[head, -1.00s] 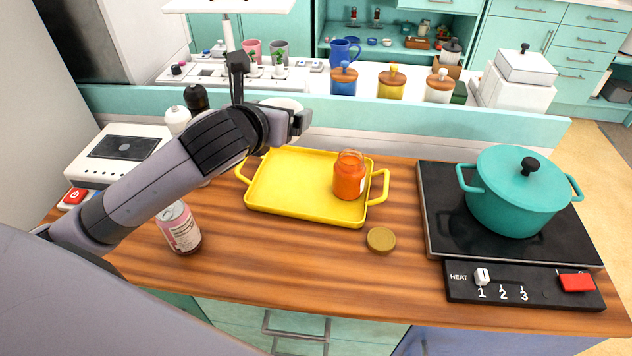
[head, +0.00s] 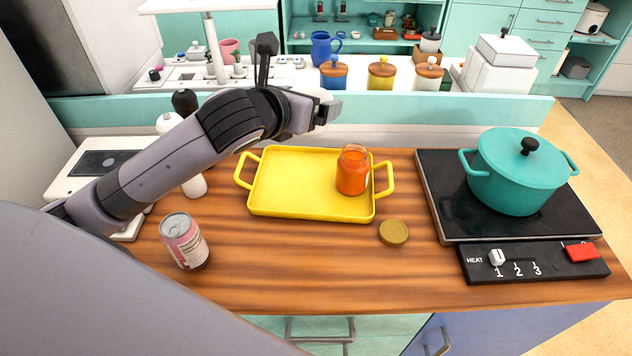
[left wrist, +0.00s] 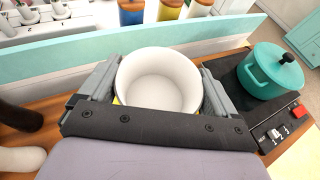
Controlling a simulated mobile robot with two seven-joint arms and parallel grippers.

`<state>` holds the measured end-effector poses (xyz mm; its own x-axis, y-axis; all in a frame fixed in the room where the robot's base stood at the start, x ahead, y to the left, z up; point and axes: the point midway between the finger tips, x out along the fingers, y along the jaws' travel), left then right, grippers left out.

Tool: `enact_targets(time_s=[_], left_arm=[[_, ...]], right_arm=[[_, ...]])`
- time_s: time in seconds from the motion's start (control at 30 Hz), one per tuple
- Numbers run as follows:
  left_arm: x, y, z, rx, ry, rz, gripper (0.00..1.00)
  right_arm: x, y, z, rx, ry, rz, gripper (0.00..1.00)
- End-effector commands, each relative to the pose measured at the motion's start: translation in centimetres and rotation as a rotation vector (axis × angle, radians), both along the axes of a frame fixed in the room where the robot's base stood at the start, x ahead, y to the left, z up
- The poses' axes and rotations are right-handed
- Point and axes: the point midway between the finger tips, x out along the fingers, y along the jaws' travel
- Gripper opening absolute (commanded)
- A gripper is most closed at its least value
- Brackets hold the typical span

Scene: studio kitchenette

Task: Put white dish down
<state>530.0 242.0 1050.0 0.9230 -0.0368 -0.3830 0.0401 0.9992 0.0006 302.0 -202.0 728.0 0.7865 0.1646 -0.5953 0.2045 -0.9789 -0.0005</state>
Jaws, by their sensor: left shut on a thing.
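The white dish (left wrist: 158,80) is a round, empty bowl between the two fingers of my left gripper (left wrist: 157,88) in the left wrist view. My left gripper is shut on it and holds it upright. In the head view, my left gripper (head: 326,108) is above the back edge of the yellow tray (head: 285,208). Only a small white part of the dish (head: 320,94) shows behind the gripper there; the rest is hidden. My right gripper is not in view.
An orange jar (head: 353,172) stands in the tray's right part; its left part is bare. A brown lid (head: 393,232) and a pink can (head: 184,241) are on the wooden counter. A teal pot (head: 516,177) sits on the hob (head: 448,215) at right.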

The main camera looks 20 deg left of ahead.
Motion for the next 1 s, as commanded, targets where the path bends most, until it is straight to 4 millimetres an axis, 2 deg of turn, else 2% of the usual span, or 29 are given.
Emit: enact_targets(time_s=[0.07,0.17,0.5,0.7,0.93,1.0], left_arm=[[0.0,0.0,-0.1,0.0,-0.001,-0.003,0.55],[0.0,-0.1,-1.3,-0.001,0.002,-0.004,0.55],[-0.1,-0.1,-10.3,-0.003,0.006,-0.003,0.55],[0.0,-0.1,-14.4,-0.002,0.002,-0.003,0.55],[0.0,-0.1,-16.3,-0.001,-0.001,-0.004,0.55],[0.0,-0.1,-17.5,-0.001,0.002,-0.004,0.55]], right_arm=[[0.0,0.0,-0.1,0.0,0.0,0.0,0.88],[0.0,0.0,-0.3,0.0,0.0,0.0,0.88],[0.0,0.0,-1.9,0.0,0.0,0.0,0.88],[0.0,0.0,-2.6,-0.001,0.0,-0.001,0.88],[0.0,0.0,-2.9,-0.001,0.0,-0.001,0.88],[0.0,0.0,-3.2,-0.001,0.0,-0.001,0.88]])
